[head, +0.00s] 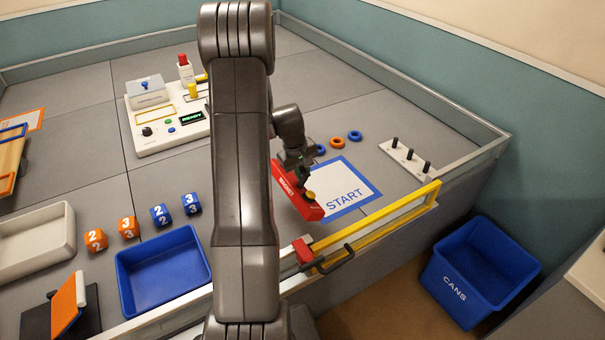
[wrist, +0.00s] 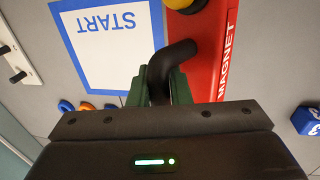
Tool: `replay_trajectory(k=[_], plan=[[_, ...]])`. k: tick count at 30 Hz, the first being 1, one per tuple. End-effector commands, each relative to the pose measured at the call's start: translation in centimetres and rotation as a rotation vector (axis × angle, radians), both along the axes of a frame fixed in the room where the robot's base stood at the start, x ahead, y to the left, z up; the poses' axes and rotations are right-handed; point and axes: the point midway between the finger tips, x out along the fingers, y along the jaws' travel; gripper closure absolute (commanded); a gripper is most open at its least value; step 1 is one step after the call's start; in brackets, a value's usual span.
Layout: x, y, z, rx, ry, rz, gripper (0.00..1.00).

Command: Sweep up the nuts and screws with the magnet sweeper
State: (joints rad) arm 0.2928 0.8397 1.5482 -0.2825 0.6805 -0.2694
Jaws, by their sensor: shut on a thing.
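The magnet sweeper (head: 297,200) is a red bar lettered MAGNET with a yellow knob on top and a dark handle. My gripper (head: 298,165) is shut on its handle. In the wrist view the green-lined fingers of my gripper (wrist: 161,85) close around the black bent handle, and the red bar of the sweeper (wrist: 212,60) lies beyond. The sweeper is over the table at the left edge of the white START square (head: 340,190). I cannot tell whether it touches the surface. No nuts or screws can be made out; my arm hides part of the table.
A yellow gate rail (head: 385,222) runs along the table's front edge. A peg board (head: 407,160) and several rings (head: 355,136) are beyond the START square. A blue tray (head: 205,262), numbered cubes (head: 128,227) and a control panel (head: 140,152) are to the left. A blue CANS bin (head: 455,293) stands on the floor.

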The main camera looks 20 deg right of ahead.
Motion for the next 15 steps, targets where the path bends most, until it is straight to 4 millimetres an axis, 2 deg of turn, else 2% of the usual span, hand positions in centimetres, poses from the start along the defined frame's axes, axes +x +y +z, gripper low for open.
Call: replay_trajectory(k=[15], plan=[[0.0, 0.0, 2.8, 0.000, -0.001, 0.000, 1.00]])
